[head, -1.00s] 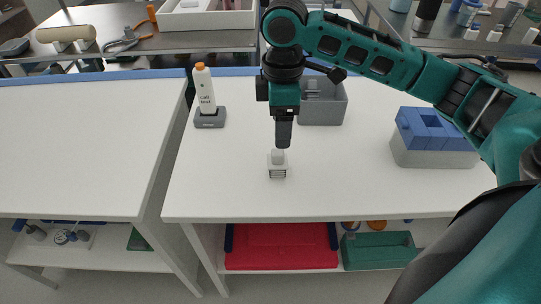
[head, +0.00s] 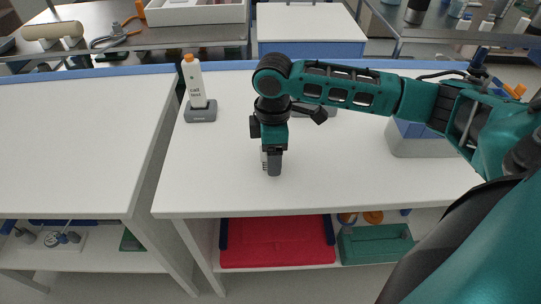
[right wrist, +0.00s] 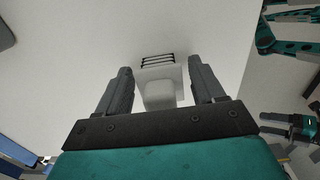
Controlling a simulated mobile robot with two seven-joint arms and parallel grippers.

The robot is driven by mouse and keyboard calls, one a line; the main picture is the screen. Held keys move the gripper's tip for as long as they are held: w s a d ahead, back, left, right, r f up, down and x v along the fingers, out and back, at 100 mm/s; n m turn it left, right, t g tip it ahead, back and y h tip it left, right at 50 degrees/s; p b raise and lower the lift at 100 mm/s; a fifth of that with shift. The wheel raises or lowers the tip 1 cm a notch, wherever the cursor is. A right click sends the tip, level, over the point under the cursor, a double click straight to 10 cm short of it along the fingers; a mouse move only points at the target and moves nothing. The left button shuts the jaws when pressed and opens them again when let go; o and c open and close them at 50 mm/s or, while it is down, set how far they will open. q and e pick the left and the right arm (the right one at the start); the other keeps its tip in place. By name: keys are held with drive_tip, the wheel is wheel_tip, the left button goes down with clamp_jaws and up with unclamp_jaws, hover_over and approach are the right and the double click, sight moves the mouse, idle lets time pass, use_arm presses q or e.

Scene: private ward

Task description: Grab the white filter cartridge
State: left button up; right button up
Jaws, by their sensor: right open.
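The white filter cartridge (right wrist: 160,92) stands on the white table. In the right wrist view it sits between the two fingers of my right gripper (right wrist: 162,88), with a clear gap on each side. It has a rounded white block and a dark slatted end. In the head view my right gripper (head: 273,165) is down over the cartridge and hides most of it; only a slatted sliver (head: 264,160) shows at its left. My right gripper is open. My left gripper is not in view in the head picture.
A white bottle with an orange cap (head: 194,80) stands in a grey base (head: 200,111) at the back left. A grey bin (head: 318,107) is partly hidden behind my arm. A blue-topped grey box (head: 420,145) stands at right. The table front is clear.

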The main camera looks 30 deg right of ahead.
drive_tip(key=shift+c, duration=0.5)
drive_tip(key=c, duration=0.7)
drive_tip(key=shift+r, duration=0.15)
drive_tip(key=shift+c, duration=0.2)
